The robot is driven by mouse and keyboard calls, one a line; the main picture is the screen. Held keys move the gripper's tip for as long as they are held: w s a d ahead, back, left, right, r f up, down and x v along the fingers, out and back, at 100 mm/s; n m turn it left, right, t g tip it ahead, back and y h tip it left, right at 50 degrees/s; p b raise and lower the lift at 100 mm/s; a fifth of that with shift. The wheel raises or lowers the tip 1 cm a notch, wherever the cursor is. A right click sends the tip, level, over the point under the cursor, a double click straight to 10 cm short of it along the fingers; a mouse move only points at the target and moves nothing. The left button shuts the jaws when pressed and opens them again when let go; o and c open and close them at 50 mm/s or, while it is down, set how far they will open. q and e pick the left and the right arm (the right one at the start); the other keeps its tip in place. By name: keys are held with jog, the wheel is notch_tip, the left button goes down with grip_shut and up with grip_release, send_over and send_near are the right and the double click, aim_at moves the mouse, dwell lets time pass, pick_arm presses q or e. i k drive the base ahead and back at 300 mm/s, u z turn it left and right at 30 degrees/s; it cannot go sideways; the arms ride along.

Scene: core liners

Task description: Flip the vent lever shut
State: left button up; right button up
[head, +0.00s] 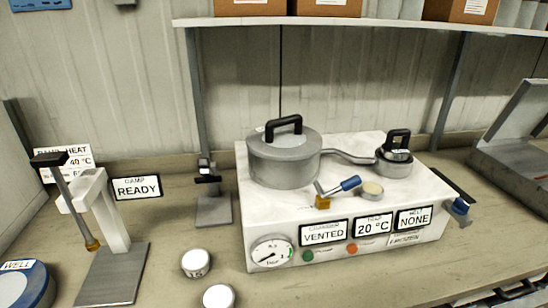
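The vent lever (350,183) appears to be the blue-handled lever on top of the white box-shaped unit (258,206). Its metal arm runs from a brass block (322,202), and the blue handle points right and slightly up. A front display (323,236) reads VENTED. Beside it are displays reading 20 °C (373,226) and NONE (414,219). A round gauge (271,253) sits at the front left of the unit. Neither of my grippers is in view.
A grey lidded pot (284,165) stands behind the lever, joined by a pipe to a smaller pot (394,163). A small round cap (372,190) lies just right of the lever. A press stand (110,275) is at left; two white jars (196,262) stand in front.

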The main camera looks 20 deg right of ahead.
aim_at(351, 183)
jog(key=u, duration=0.3)
jog(key=k, duration=0.6)
jog(key=z, duration=1.3)
jog(key=i, duration=0.5)
jog(key=u, duration=1.1)
jog(key=k, duration=0.55)
jog(key=z, duration=0.65)
jog(key=i, duration=0.5)
jog(key=u, duration=0.05)
